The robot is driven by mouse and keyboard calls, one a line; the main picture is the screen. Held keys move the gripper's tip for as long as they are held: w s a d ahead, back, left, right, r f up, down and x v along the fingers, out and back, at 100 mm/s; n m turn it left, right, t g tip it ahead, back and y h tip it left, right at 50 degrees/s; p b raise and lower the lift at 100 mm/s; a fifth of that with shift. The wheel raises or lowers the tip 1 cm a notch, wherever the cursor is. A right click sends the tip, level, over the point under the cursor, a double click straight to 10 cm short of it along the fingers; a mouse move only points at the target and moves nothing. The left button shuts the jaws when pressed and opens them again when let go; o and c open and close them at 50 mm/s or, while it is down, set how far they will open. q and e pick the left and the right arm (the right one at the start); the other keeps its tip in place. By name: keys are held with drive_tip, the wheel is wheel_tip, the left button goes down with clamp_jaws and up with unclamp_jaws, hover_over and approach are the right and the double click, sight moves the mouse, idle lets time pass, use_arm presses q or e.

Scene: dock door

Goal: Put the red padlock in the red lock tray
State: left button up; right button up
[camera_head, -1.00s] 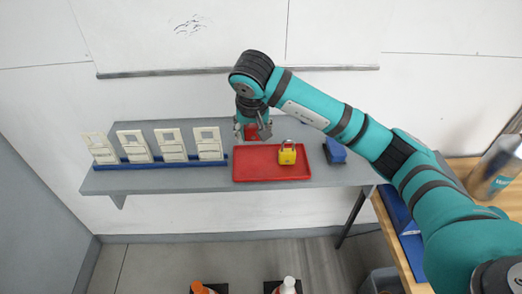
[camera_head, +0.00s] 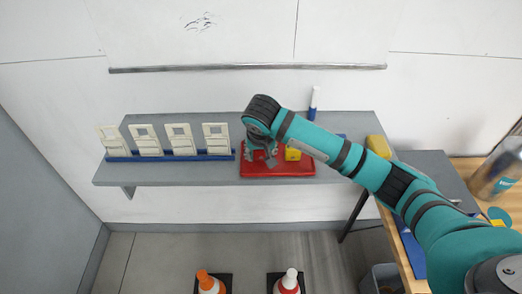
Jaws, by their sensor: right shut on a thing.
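The red lock tray (camera_head: 278,173) lies on the grey wall shelf, right of its middle. A yellow padlock (camera_head: 292,154) stands in the tray's right part, partly covered by my arm. My right gripper (camera_head: 261,159) points down over the tray's left part, left of the yellow padlock. It is shut on the red padlock, which I can hardly make out against the red tray and behind the fingers. I cannot tell whether the red padlock touches the tray floor. My left gripper is not in view.
Several cream plates (camera_head: 181,139) stand in a blue rack (camera_head: 170,157) left of the tray. A white and blue marker (camera_head: 313,103) stands behind my arm. A yellow thing (camera_head: 378,148) is at the shelf's right end. Two cones (camera_head: 209,283) stand on the floor.

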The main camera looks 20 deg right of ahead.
drive_tip(key=o, duration=1.2)
drive_tip(key=shift+r, duration=0.25)
drive_tip(key=b+v, duration=0.2)
drive_tip(key=v, duration=0.9)
drive_tip(key=shift+s+a+r, duration=0.1)
drive_tip(key=shift+s+r, duration=0.05)
drive_tip(key=shift+r, duration=0.2)
